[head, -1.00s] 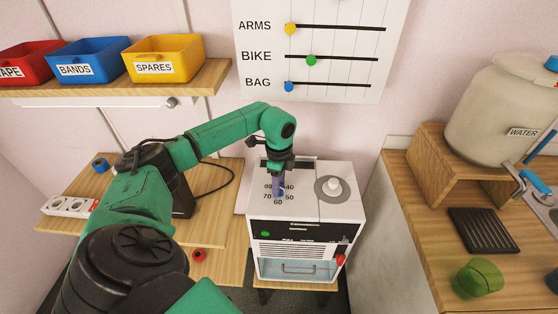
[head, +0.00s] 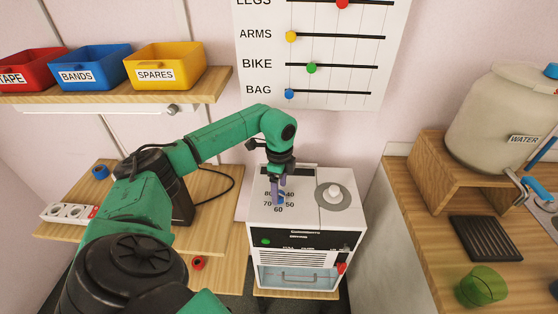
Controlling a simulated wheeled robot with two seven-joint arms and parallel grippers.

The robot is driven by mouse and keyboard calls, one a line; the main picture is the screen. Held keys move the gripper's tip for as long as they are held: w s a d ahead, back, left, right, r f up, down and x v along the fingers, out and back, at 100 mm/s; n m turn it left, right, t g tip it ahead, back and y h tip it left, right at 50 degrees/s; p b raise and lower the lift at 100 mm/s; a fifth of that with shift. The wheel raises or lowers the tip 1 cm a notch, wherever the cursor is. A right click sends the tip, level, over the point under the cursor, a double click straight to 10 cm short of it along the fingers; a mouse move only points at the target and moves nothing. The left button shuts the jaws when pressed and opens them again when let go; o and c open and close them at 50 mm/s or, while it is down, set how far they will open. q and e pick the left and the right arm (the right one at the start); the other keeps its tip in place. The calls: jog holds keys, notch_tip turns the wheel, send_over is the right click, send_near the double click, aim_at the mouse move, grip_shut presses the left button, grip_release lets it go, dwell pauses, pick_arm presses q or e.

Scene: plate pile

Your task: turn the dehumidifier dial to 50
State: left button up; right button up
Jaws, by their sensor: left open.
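The dehumidifier (head: 325,222) is a white box with a dark front panel and a grille, standing in the middle of the head view. Its top left carries printed numbers, with 80, 70, 60 and 50 readable around the dial area. The dial itself is mostly hidden by my left gripper (head: 278,199), so I cannot read its setting. My left gripper is open and points straight down over the dial area, its fingers at or just above it. I cannot tell whether they touch the dial. My right gripper is not in view.
A round grey plate with a white knob (head: 333,192) sits on the machine's top right. A wooden counter (head: 425,235) at the right holds a water container (head: 495,115), a black rack (head: 486,238) and a green cup (head: 482,287). A shelf with bins (head: 165,66) hangs upper left.

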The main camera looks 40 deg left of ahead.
pick_arm(q)
notch_tip(320, 180, up, 13)
jog(key=b, duration=0.1)
jog(key=shift+r+b, duration=0.2)
jog(key=shift+b, duration=0.2)
